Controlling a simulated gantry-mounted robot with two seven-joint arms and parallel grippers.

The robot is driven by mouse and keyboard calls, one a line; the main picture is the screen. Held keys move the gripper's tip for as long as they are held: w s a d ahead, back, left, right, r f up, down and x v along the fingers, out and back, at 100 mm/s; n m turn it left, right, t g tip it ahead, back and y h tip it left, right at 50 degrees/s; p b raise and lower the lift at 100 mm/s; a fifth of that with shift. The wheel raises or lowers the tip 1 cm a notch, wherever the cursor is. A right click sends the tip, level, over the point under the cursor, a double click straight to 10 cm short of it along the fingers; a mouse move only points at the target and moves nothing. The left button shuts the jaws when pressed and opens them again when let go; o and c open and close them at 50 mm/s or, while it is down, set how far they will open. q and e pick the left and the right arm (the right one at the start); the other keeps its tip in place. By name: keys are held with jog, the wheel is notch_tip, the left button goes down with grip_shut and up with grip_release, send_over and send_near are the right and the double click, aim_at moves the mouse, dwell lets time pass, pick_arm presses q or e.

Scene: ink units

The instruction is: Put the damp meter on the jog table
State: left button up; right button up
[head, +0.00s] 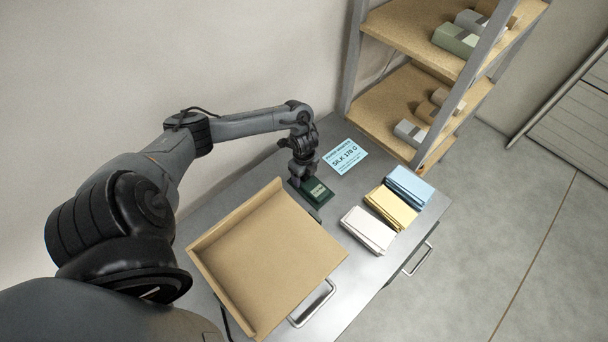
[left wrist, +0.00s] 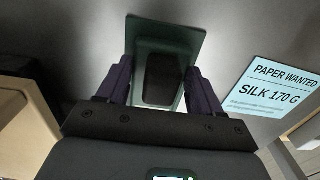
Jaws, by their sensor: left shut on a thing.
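The damp meter (head: 318,194) is a dark green block with a pale display, at the back of the grey cabinet top. My left gripper (head: 304,183) points down and is shut on it. In the left wrist view the damp meter (left wrist: 163,78) shows a green body with a dark middle between the two fingers. I cannot tell whether it touches the cabinet top. The jog table (head: 270,258) is a tan, tilted tray with raised walls, just left of and nearer than the meter. My right gripper is not in view.
A blue "SILK 170 G" card (head: 345,157) lies behind the meter. White (head: 368,229), yellow (head: 391,207) and blue (head: 410,186) paper stacks lie to its right. A shelf rack (head: 400,100) with boxes stands at the back right. Bare metal separates the tray from the stacks.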

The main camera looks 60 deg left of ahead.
pick_arm(q)
jog(key=shift+f, duration=0.1)
jog(key=o, duration=1.2)
notch_tip(320, 180, up, 11)
jog(key=p, duration=0.2)
jog(key=shift+p, duration=0.35)
jog(key=shift+r, duration=0.65)
